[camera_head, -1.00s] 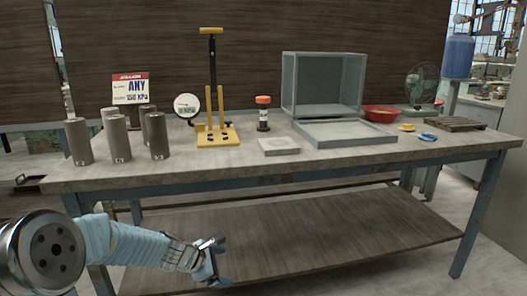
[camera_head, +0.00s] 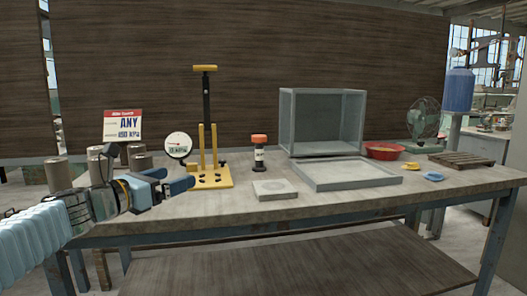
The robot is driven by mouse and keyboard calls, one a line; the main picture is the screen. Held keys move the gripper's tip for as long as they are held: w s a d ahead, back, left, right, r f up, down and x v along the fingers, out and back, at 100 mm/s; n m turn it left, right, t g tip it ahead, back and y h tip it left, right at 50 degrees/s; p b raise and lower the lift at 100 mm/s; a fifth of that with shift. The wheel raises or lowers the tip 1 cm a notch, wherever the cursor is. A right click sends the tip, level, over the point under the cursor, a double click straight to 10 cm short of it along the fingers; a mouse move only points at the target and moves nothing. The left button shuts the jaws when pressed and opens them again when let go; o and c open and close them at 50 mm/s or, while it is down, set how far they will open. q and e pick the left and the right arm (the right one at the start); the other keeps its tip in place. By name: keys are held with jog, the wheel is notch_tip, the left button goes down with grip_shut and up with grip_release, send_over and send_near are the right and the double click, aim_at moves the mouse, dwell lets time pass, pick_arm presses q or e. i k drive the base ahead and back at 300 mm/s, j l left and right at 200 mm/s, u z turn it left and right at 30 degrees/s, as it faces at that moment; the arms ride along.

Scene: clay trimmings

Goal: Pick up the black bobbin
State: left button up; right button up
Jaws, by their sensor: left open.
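I cannot make out a thing that is clearly a black bobbin. A small upright black-and-white cylinder with an orange cap (camera_head: 259,152) stands mid-table. A small yellow piece (camera_head: 410,167) and a small blue piece (camera_head: 433,176) lie at the table's right; neither is black. My left gripper (camera_head: 171,180) is open and empty at the table's left, above the near part of the top. It shows in front of several grey-brown cylinders (camera_head: 140,160), partly hiding them, and just left of the yellow stand's base. My right gripper is not in view.
A yellow stand with a black post (camera_head: 207,100) and a round gauge (camera_head: 178,146) are beside my gripper. A flat grey block (camera_head: 275,190), grey tray (camera_head: 345,183), grey open box (camera_head: 322,120), red bowl (camera_head: 383,152), wooden pallet (camera_head: 461,160) and fan (camera_head: 425,118) stand to the right.

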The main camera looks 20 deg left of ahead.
aim_at(259, 140)
jog(key=i, duration=1.25)
